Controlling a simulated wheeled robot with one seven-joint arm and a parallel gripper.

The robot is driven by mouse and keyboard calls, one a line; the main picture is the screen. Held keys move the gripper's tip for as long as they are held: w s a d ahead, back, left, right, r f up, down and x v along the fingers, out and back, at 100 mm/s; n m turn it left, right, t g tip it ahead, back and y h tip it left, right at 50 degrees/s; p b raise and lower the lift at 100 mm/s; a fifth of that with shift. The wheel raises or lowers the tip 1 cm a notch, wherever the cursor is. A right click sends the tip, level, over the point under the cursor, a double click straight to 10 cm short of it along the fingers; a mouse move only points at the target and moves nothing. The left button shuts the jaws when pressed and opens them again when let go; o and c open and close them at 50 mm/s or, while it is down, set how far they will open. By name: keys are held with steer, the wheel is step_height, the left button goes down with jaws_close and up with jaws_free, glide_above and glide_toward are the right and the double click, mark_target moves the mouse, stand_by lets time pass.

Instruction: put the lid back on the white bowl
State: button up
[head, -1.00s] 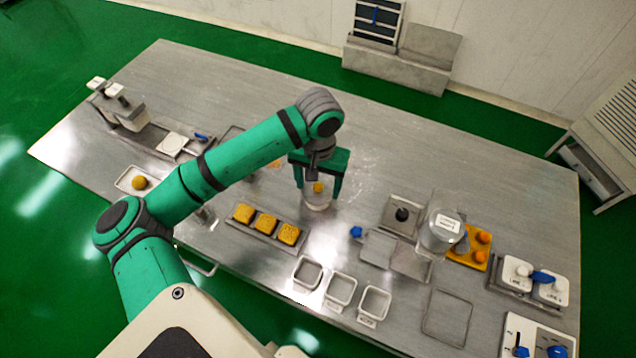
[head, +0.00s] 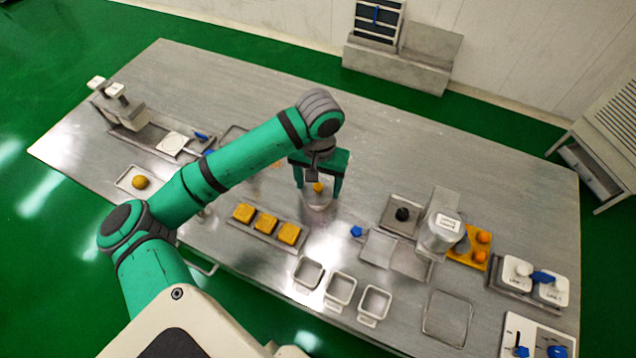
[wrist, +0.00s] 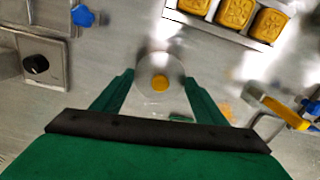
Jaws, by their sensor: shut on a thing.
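My gripper (head: 318,190) points down over the middle of the table. Its two fingers stand apart, on either side of a pale, see-through round lid (wrist: 148,72) with an orange-yellow middle, and grip it. The same orange middle shows between the fingers in the head view. The pale white bowl (head: 318,206) seems to be directly under the lid, between and just below the fingertips. Lid and bowl blend together, so I cannot tell whether they touch or how well they line up.
A tray with yellow square cakes (head: 266,222) lies just in front of the gripper. Several square white containers (head: 340,289) stand along the front edge. A metal machine (head: 440,235) and a blue knob (head: 356,231) are to the right. The table behind the gripper is clear.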

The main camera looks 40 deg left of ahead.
stand_by(0.4)
steer(key=o, duration=1.4)
steer(key=shift+r, duration=3.5)
jaws_close()
